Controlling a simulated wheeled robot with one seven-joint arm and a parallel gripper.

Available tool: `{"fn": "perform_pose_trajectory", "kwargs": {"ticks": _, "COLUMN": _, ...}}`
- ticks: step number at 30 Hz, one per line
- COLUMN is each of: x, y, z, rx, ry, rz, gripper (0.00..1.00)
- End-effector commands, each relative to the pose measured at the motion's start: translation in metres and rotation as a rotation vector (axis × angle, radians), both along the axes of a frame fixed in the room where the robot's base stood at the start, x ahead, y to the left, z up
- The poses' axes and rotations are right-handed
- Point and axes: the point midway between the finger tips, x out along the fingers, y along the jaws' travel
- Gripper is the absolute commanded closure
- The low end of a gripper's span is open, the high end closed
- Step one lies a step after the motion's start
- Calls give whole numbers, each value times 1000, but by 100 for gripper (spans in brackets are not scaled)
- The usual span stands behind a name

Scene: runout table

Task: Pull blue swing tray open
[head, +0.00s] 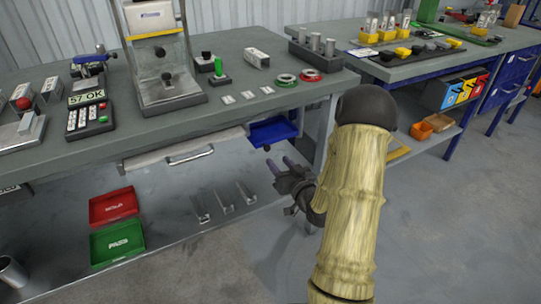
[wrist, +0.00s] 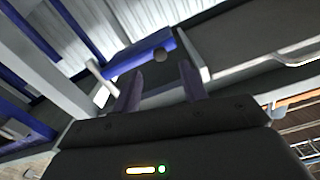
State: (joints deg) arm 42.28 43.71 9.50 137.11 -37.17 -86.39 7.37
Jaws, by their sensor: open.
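The blue swing tray (head: 272,132) hangs under the right part of the workbench top, beside the drawer. A small dark round knob (head: 267,147) sits at its lower front. My gripper (head: 280,163) is open and empty, just below the knob in the head view. In the wrist view, the blue tray (wrist: 138,60) and its knob (wrist: 160,54) lie beyond my gripper's two fingers (wrist: 159,80). The knob appears between the finger lines, past the tips and apart from them. How far the tray is swung out is hard to tell.
The workbench top (head: 235,115) is above my gripper, and a grey drawer (head: 190,152) with a bar handle is to the left. A lower shelf (head: 170,210) holds red (head: 113,207) and green (head: 117,240) bins. A bench leg (head: 325,130) stands close right of the tray.

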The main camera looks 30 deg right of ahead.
Motion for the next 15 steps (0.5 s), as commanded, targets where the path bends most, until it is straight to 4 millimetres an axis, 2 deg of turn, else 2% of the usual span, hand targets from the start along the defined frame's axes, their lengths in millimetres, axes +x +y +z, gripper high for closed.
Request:
{"fn": "perform_pose_trajectory", "kwargs": {"ticks": 3, "x": 22, "y": 1, "z": -1, "rx": -2, "ry": -2, "rz": 3, "gripper": 57}}
{"fn": "perform_pose_trajectory", "kwargs": {"ticks": 9, "x": 53, "y": 2, "z": -1, "rx": -1, "ry": -1, "rz": 1, "gripper": 57}}
{"fn": "perform_pose_trajectory", "kwargs": {"ticks": 15, "x": 64, "y": 2, "z": 0, "rx": 1, "ry": 0, "rz": 0, "gripper": 57}}
